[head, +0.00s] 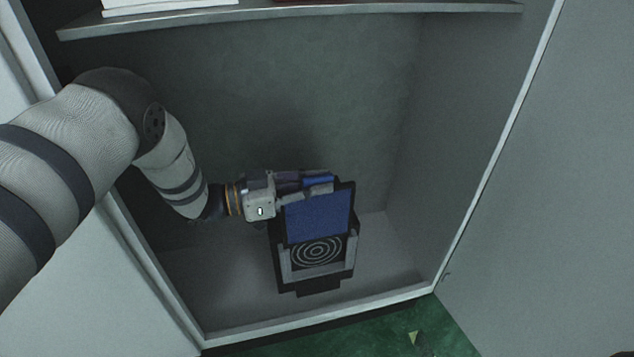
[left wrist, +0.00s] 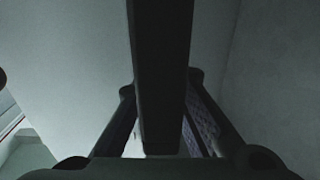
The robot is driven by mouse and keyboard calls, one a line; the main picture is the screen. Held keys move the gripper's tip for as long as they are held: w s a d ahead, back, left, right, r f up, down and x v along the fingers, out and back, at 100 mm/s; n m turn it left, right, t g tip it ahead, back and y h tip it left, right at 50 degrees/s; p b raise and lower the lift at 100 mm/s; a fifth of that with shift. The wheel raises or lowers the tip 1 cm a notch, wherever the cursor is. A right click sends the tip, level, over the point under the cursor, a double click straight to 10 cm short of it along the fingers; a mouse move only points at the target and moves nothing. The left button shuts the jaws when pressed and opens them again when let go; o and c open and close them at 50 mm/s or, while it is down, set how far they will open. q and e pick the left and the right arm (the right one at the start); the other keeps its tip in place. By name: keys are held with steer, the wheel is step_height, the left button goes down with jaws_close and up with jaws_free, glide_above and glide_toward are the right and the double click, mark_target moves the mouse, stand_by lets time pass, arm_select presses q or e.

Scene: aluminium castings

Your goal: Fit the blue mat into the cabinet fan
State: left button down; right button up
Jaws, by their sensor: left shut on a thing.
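The blue mat (head: 319,217) is a flat blue panel with a dark frame, held upright inside the cabinet. The cabinet fan (head: 317,252) stands on the cabinet floor with its ring-shaped grille showing below the mat. The mat is in front of or in the fan's upper part; I cannot tell how far it is seated. My left gripper (head: 318,184) reaches in from the left and is shut on the mat's top edge. In the left wrist view, a dark bar and the fingers fill the middle, with a bluish textured strip at right. My right gripper is not in view.
The cabinet's side wall (head: 470,110) is to the right of the fan, and a shelf (head: 300,20) spans above. The cabinet floor (head: 235,295) is clear around the fan. A green floor (head: 390,330) lies outside, with a small light scrap on it.

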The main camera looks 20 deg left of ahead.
arm_select(q)
steer(key=b, duration=0.4)
glide_above(317, 239)
steer(key=shift+w+a+f, duration=0.1)
steer(key=shift+w+f, duration=0.1)
steer(key=shift+f, duration=1.7)
steer(key=shift+w+a+f, duration=0.1)
steer(key=shift+w+f, duration=0.05)
steer(key=shift+f, duration=1.75)
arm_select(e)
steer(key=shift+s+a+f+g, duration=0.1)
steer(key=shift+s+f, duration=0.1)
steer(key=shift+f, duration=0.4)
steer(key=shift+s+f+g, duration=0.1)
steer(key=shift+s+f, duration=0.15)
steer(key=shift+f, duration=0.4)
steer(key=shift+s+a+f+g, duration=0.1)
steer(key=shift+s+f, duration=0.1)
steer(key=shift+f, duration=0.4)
arm_select(q)
steer(key=c, duration=1.6)
jaws_free()
steer(key=shift+o, duration=0.2)
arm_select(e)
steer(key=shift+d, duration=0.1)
arm_select(q)
step_height(317, 239, up, 10)
steer(key=shift+r, duration=0.1)
